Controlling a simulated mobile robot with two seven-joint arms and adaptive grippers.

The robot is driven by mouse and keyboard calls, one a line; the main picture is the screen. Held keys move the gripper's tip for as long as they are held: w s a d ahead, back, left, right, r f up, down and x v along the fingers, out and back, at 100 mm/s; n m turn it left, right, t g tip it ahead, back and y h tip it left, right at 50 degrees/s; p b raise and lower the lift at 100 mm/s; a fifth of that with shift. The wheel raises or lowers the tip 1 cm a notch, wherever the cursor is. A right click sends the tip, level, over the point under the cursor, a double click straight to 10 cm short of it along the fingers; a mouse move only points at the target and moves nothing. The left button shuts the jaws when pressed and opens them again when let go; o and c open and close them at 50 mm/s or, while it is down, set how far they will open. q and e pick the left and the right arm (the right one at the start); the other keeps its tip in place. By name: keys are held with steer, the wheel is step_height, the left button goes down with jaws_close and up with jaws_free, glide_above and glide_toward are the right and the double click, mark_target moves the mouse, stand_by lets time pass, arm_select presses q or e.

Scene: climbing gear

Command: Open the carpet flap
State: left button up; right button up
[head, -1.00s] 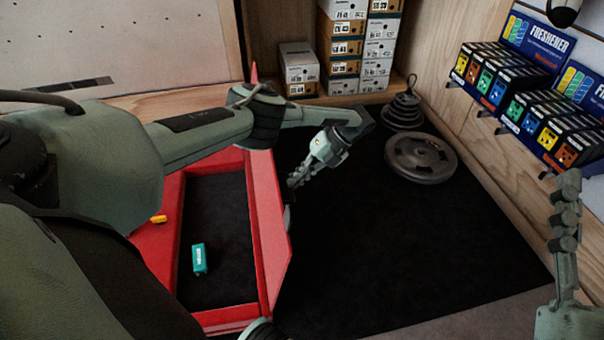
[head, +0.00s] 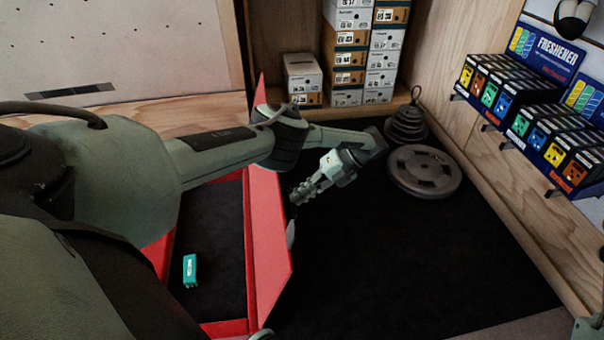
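A red-edged frame around a dark carpeted floor (head: 215,240) lies in front of me at the left. A tall red panel (head: 264,240) stands tilted up along its right side; it may be the flap, but I cannot tell for sure. My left gripper (head: 297,196) reaches over from the left, with its fingers pointing down and left at the panel's right edge. Whether the fingers touch it or are closed is unclear. A small grey piece (head: 291,233) shows just below them. Of my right gripper only a sliver (head: 590,327) shows at the bottom right corner.
A teal box (head: 190,270) lies inside the red frame. Shoe boxes (head: 348,60) stack at the back. Freshener boxes (head: 545,130) sit on the right wall.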

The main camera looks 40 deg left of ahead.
arm_select(q)
steer(key=shift+o, duration=1.1)
steer(key=shift+x, duration=1.2)
steer(key=shift+o, duration=1.3)
steer(key=shift+w+a+f, duration=0.1)
steer(key=shift+f, duration=0.2)
steer(key=v, duration=0.8)
